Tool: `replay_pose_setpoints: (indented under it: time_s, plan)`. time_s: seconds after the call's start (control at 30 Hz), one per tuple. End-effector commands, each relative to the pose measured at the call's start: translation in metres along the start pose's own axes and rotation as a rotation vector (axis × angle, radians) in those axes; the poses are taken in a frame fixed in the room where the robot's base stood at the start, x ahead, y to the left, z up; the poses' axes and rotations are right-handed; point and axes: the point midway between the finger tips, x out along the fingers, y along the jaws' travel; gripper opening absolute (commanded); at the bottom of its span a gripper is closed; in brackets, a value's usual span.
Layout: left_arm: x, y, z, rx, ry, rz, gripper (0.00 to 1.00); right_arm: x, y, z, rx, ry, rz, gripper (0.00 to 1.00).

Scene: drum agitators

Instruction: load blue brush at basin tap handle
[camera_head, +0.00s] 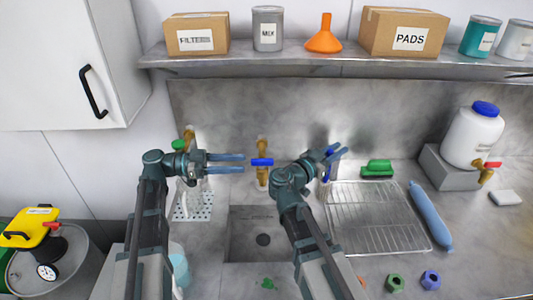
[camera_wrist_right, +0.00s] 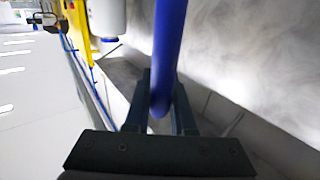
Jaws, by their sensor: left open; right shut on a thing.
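A brass tap (camera_head: 262,178) with a blue handle (camera_head: 262,162) stands at the back of the sunken steel basin (camera_head: 240,222). My left gripper (camera_head: 241,163) is open and empty, its fingers pointing right, just left of the blue handle. My right gripper (camera_head: 338,154) is right of the tap, in front of the back wall. It is shut on a slim blue rod, which appears to be the blue brush (camera_wrist_right: 168,50); the wrist view shows its rounded end between the fingers. The bristles cannot be made out. My right arm covers part of the basin.
A wire rack (camera_head: 375,235) lies right of the basin, with a green brush (camera_head: 377,171) behind it and a blue cylinder (camera_head: 430,215) along its right side. A white jug (camera_head: 472,138) stands at the right. A loaded shelf (camera_head: 350,62) runs above.

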Motion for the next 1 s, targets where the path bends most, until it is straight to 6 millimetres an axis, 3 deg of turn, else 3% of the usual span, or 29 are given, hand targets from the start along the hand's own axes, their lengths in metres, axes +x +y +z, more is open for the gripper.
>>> replay_pose_setpoints:
  time_s: [0.37,0.8,1.0]
  plan:
    - [0.004,0.0,0.0,-0.001,0.0,0.002,0.46,0.0,0.0,0.0,0.0,0.0,0.0,0.0]
    - [0.064,0.001,0.0,-0.001,0.0,0.003,0.46,0.0,0.0,0.0,0.0,0.0,0.0,0.0]
    - [0.075,0.0,0.0,-0.001,0.0,0.001,0.46,0.0,0.0,0.0,0.0,0.0,0.0,0.0]
